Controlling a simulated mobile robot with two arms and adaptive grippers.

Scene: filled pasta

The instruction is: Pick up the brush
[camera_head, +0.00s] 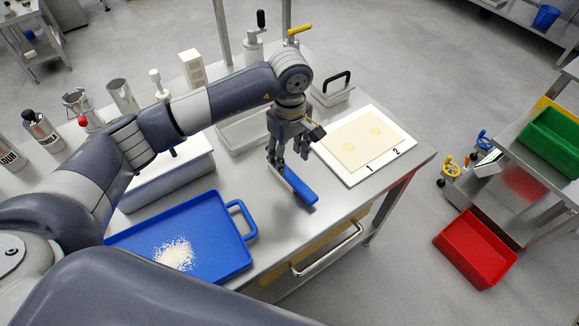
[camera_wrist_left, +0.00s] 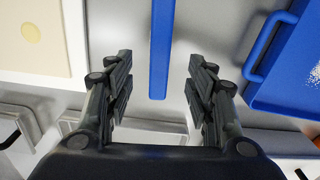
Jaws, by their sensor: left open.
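The brush (camera_head: 297,186) is a long, narrow blue piece lying on the steel table, between the blue tray and the white board. My left gripper (camera_head: 289,157) is above its far end, pointing down, with its fingers apart. In the left wrist view the brush (camera_wrist_left: 161,45) shows as a straight blue strip running down between the two open fingers of the gripper (camera_wrist_left: 159,72). The fingers appear apart from it on both sides. The brush's bristles cannot be made out. My right gripper is not in view.
A blue tray (camera_head: 218,217) with white crumbs and a raised handle lies left of the brush. Metal containers (camera_head: 243,131) stand behind. The table's front edge is close to the brush.

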